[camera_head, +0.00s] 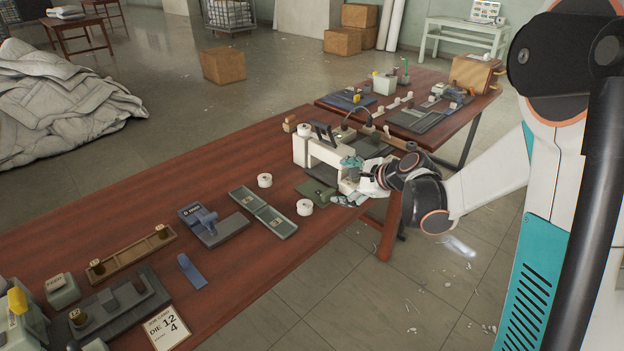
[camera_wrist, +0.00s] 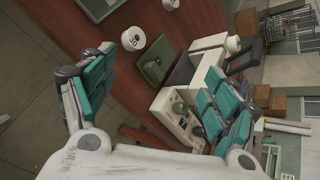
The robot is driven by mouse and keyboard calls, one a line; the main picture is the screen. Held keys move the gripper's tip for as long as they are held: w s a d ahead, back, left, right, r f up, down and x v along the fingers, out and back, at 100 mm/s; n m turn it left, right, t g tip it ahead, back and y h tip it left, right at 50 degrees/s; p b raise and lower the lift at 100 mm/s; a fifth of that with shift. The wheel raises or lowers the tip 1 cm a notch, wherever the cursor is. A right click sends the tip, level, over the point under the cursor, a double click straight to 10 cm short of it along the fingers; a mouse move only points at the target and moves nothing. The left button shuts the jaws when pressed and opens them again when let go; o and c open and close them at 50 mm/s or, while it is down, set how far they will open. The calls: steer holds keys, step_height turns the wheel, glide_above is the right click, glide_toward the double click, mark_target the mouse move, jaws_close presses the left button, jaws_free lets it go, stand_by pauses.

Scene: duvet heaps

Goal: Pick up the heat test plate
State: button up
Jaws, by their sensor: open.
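No label marks a heat test plate, so I cannot tell for certain which piece it is. A small dark green plate-like piece (camera_head: 317,193) lies on the table by the white machine; it also shows in the wrist view (camera_wrist: 154,62), between and beyond my fingers. A flat grey-green two-panel plate (camera_head: 263,212) lies to its left, and part of it shows at the top of the wrist view (camera_wrist: 98,8). My gripper (camera_head: 347,182) is open at the table's right edge, beside the white machine. Its teal-padded fingers are wide apart and empty in the wrist view (camera_wrist: 160,92).
The white machine (camera_head: 322,155) stands close to my gripper. White rolls (camera_head: 305,207) (camera_head: 265,180) flank the two-panel plate. A blue-grey clamp-like tool (camera_head: 215,225), a wooden rack (camera_head: 132,254) and a card (camera_head: 167,324) lie farther left. A second table (camera_head: 462,125) stands behind.

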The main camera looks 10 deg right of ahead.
steer(key=w+d+f+m+t, duration=0.1)
steer(key=w+d+f+m, duration=0.2)
steer(key=w+f+m, duration=0.3)
steer(key=m+t+y, duration=0.1)
steer(key=m+y, duration=0.1)
steer(key=m, duration=0.1)
glide_toward(331, 195)
steer(key=x, duration=0.2)
steer(key=b+x, duration=0.1)
steer(key=x, duration=0.4)
steer(key=shift+a+r+b, duration=0.2)
steer(key=shift+r+b, duration=0.1)
steer(key=shift+r, duration=0.05)
steer(key=b+x, duration=0.1)
steer(key=x, duration=0.1)
steer(key=b+x, duration=0.1)
steer(key=x, duration=0.2)
steer(key=shift+d+f+b, duration=0.1)
steer(key=shift+f+b, duration=0.2)
steer(key=shift+r, duration=0.1)
steer(key=c, duration=0.8)
